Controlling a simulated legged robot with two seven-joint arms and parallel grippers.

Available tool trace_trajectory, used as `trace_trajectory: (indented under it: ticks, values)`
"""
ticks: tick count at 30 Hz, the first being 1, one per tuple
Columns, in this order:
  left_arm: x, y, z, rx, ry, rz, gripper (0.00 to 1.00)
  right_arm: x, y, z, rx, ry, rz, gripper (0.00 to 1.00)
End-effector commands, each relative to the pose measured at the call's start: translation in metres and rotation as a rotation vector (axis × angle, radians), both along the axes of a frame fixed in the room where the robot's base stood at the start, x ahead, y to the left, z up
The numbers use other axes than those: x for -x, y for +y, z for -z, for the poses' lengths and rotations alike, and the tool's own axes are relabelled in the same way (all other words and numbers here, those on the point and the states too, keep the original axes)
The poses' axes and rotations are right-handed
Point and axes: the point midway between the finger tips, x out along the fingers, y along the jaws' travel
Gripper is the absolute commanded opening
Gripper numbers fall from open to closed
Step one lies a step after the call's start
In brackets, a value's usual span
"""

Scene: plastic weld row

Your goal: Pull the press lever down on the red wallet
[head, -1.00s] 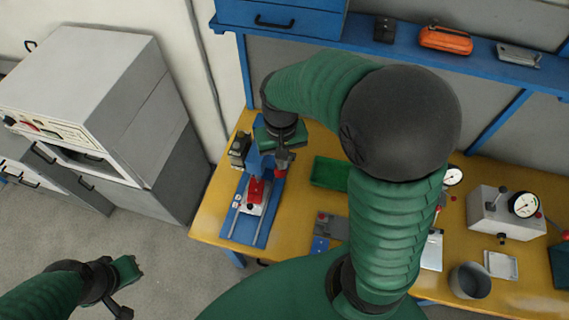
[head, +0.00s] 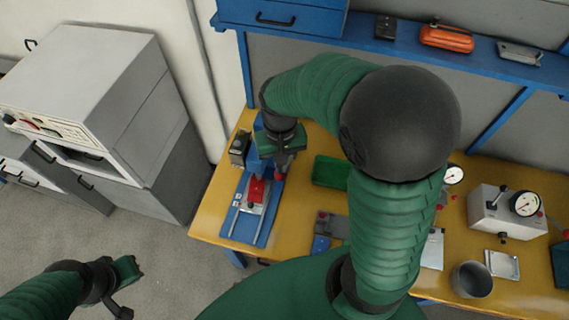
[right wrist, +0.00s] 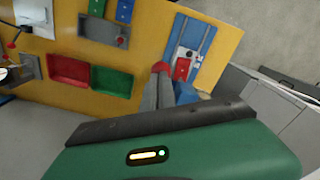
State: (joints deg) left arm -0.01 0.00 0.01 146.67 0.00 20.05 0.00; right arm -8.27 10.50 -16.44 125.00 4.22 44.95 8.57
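The press stands at the left end of the yellow table, with a blue base (head: 240,226). The red wallet (head: 257,190) lies on its light plate; it also shows in the right wrist view (right wrist: 183,68). My right gripper (head: 281,171) is just behind and right of the wallet, beside the blue press head. In the right wrist view its grey fingers are close together around the press lever, whose red knob (right wrist: 161,67) shows at their tips. The lever's shaft is mostly hidden. My left gripper (head: 129,272) hangs over the floor, away from the table; its fingers are unclear.
A dark box (head: 239,148) stands left of the press. A green bin (head: 330,172) and a grey device (head: 331,225) are to its right. A gauge unit (head: 506,211) and metal cup (head: 470,279) stand farther right. A grey cabinet (head: 100,110) is at the left.

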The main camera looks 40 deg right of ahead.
Motion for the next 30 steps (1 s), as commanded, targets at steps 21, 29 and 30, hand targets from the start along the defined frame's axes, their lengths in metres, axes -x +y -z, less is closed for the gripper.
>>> trace_trajectory:
  ticks: [21, 29, 30]
  values:
    - [0.0, 0.0, 0.016, 0.0, 0.0, 0.0, 0.0, 0.008, 0.008, 0.027, 0.001, 0.001, 0.0, 0.0]
    - [0.0, 0.0, 0.026, 0.0, 0.0, 0.0, 0.0, 0.015, 0.015, 0.046, 0.001, 0.003, 0.0, 0.0]
    - [0.0, 0.0, 0.027, 0.0, 0.0, 0.0, 0.0, 0.016, 0.017, 0.049, 0.001, 0.003, 0.0, 0.0]
